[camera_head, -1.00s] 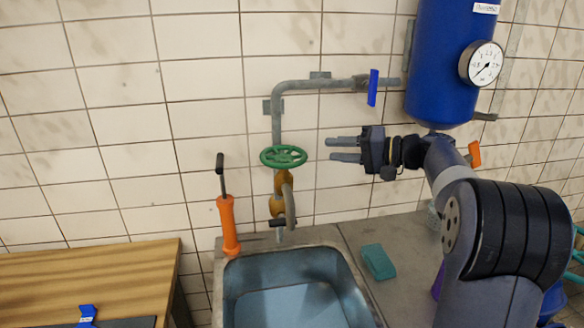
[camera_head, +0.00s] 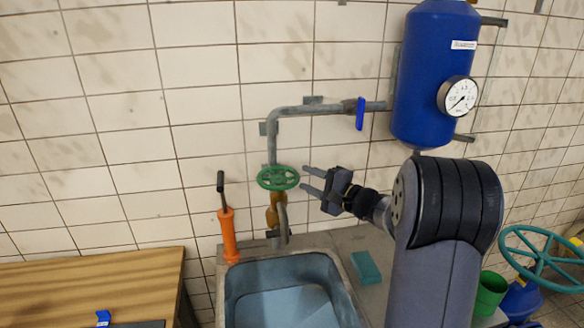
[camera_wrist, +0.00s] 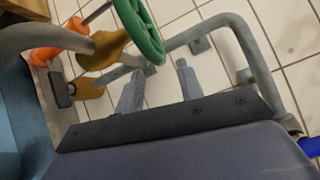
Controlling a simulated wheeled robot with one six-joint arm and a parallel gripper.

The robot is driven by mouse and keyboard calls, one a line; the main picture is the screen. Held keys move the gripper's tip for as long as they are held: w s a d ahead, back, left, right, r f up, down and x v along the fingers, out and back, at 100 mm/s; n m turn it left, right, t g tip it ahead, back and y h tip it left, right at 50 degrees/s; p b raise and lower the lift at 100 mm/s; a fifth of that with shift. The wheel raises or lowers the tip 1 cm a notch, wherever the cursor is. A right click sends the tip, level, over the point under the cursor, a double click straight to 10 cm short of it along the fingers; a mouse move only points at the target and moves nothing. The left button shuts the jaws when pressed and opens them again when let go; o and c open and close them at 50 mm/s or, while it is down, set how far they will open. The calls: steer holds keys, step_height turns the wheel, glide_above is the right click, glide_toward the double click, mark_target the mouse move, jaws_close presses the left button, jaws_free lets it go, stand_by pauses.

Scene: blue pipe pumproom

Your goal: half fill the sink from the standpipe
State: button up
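The grey sink (camera_head: 290,262) stands at the bottom middle of the head view, with a blue-grey basin that seems to hold some water; the level is hard to judge. The standpipe (camera_head: 271,150) rises behind it, with a green handwheel (camera_head: 278,178), a brass valve body and a curved grey spout (camera_head: 283,222) over the basin's back edge. No stream shows at the spout. My gripper (camera_head: 308,179) is open and empty just right of the handwheel, fingers pointing at it. In the wrist view the handwheel (camera_wrist: 141,30) lies beyond the fingertips (camera_wrist: 160,78), apart from them.
A blue lever (camera_head: 360,113) sits on the upper pipe beside a blue tank (camera_head: 430,80) with a gauge (camera_head: 458,96). An orange hand pump (camera_head: 229,235) stands left of the spout, a teal sponge (camera_head: 366,267) right of the basin. A wooden table (camera_head: 95,280) is at left.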

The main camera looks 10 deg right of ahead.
mark_target(294, 173)
steer(key=p+x, duration=0.1)
steer(key=x, duration=0.4)
steer(key=shift+w+a+p, duration=0.2)
steer(key=shift+w+p, duration=0.1)
steer(key=shift+p, duration=0.1)
steer(key=shift+c, duration=0.4)
jaws_close()
